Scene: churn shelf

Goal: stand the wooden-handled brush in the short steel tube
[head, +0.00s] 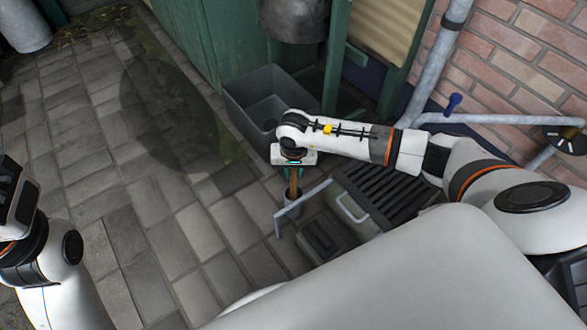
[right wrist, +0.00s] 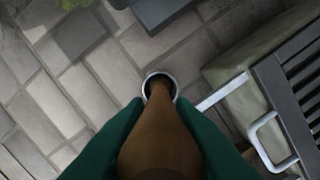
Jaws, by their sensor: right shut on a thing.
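My right gripper (head: 293,172) points down at the middle of the head view. It is shut on the brown wooden handle of the brush (head: 294,186); the green fingers flank the handle in the right wrist view (right wrist: 155,135). The short steel tube (head: 292,207) stands upright on the paving directly below. Its round rim shows in the right wrist view (right wrist: 147,88), with the handle's far end over the dark mouth. I cannot tell how deep the end sits, if inside.
A thin grey metal bar (head: 305,205) lies beside the tube. Right of it are a dark slatted grate (head: 385,195) and a metal handle (head: 350,208). A grey open bin (head: 250,95) stands behind. The paving at left is clear.

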